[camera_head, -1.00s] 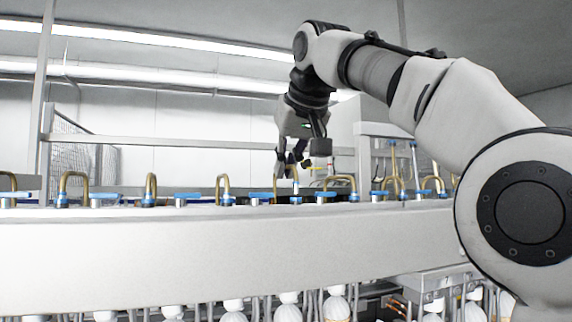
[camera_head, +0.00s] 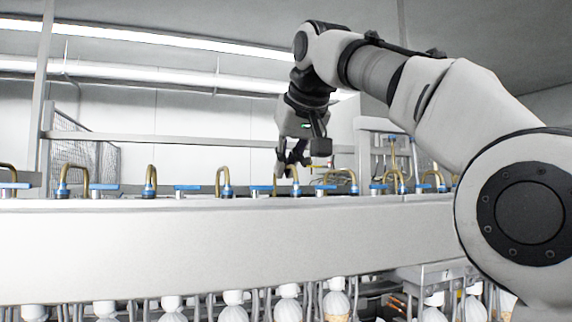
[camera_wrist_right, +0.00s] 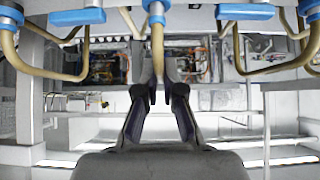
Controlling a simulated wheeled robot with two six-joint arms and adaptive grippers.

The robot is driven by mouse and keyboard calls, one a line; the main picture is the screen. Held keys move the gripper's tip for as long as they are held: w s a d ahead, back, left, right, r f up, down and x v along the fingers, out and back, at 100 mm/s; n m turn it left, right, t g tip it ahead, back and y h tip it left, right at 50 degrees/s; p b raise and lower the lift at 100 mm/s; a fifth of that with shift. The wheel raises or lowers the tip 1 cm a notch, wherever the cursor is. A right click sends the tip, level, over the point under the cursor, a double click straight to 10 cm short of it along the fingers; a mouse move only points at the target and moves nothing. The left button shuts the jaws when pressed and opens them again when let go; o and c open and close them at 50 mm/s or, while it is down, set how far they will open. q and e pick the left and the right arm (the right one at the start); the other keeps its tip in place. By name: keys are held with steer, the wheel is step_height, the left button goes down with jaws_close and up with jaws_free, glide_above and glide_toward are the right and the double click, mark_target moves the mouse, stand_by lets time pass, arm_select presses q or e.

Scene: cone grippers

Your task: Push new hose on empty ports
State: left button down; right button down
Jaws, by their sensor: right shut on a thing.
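My right gripper (camera_head: 291,168) hangs from above over the row of ports, shut on a brass-coloured hose (camera_head: 296,186). In the right wrist view the fingertips (camera_wrist_right: 161,92) close on this hose (camera_wrist_right: 157,55), which runs to a blue collar (camera_wrist_right: 154,8) at the top edge. Other bent hoses (camera_head: 222,178) with blue collars stand along the row. Blue port fittings (camera_head: 187,188) without a visible hose lie between them. I cannot tell whether the held hose is seated on a port. My left gripper is not in view.
A long white beam (camera_head: 200,240) runs across the front below the ports. White bulb-shaped parts (camera_head: 335,303) hang beneath it. A rail (camera_head: 150,138) and mesh fence (camera_head: 72,155) stand behind. Neighbouring hoses (camera_wrist_right: 255,65) are close on both sides of the gripper.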

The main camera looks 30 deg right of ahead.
steer(key=shift+f, duration=0.25)
stand_by(0.3)
steer(key=c, duration=0.9)
jaws_free()
steer(key=shift+r, duration=0.1)
steer(key=shift+r+p, duration=2.4)
steer(key=shift+r, duration=0.1)
steer(key=shift+f, duration=0.1)
